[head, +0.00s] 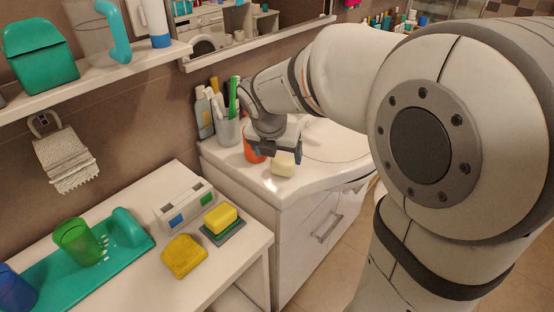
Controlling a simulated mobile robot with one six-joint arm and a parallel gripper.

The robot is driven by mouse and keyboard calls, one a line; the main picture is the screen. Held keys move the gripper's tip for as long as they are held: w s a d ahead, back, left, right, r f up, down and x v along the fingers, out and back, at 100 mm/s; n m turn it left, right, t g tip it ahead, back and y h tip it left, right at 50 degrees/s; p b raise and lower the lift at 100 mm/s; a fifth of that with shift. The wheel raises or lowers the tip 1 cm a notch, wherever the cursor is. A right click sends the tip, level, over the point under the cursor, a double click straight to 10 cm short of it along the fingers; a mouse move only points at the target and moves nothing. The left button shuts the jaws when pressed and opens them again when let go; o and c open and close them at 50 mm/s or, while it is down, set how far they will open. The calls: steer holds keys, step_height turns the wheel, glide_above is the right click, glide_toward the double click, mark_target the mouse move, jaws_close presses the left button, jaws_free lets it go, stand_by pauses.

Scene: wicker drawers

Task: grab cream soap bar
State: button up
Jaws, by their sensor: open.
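The cream soap bar (283,164) lies on the white sink counter (262,183), near its front left part. My gripper (280,153) is open and points down right at the soap, with its fingers just above or behind the bar. I cannot tell whether the fingers touch the soap. The far side of the bar is partly hidden by the gripper.
An orange object (253,150) stands close beside my gripper. A cup with toothbrushes (229,130) and bottles (204,113) stand behind it. The basin (338,143) is to the right. A lower table (133,283) on the left holds sponges (184,256) and a green tray (115,262).

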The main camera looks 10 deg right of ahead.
mark_target(282, 159)
steer(key=f, duration=0.1)
steer(key=w+d+f, duration=0.1)
steer(key=w+f, duration=0.1)
steer(key=shift+d+f+b, duration=0.3)
steer(key=shift+d, duration=0.05)
steer(key=c, duration=1.1)
